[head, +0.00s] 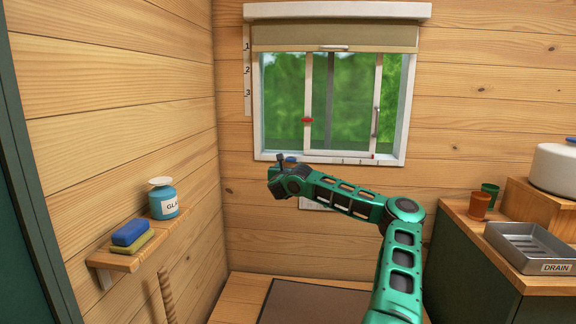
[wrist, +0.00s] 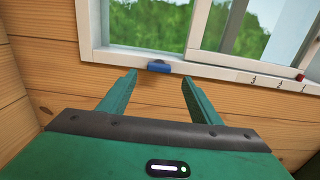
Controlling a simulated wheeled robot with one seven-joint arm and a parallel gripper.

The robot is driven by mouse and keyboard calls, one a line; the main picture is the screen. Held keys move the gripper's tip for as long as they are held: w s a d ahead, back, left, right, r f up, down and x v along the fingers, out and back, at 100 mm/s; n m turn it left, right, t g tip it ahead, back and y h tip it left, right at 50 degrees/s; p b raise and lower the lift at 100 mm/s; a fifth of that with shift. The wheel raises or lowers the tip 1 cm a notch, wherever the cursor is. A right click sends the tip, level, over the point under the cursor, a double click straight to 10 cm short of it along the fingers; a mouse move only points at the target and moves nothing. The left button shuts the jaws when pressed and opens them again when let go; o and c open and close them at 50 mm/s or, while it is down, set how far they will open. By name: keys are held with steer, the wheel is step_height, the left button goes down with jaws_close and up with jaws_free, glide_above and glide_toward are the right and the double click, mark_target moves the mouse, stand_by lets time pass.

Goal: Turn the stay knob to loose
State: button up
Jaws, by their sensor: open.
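A small blue knob-like piece (wrist: 158,67) sits on the white sill of the sliding window (head: 335,100), near its lower left corner. It also shows in the head view (head: 291,159), just past my gripper. No marking on it is legible, so I cannot tell its setting or be sure it is the stay knob. My gripper (wrist: 160,78) is open and empty, with the blue piece ahead, between the lines of its two green fingers and apart from them. In the head view my gripper (head: 279,166) is below the window's lower left corner.
A red latch (head: 307,120) is on the sliding pane. A small red marker (wrist: 300,76) sits by numbers on the sill. A shelf (head: 118,262) with a jar (head: 163,198) and sponges (head: 130,233) is left. A counter with a drain tray (head: 530,248) is right.

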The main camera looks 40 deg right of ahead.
mark_target(290, 160)
steer(key=x, duration=0.6)
steer(key=shift+w+d, duration=0.15)
steer(key=shift+w, duration=0.15)
steer(key=shift+c, duration=0.4)
steer(key=c, duration=1)
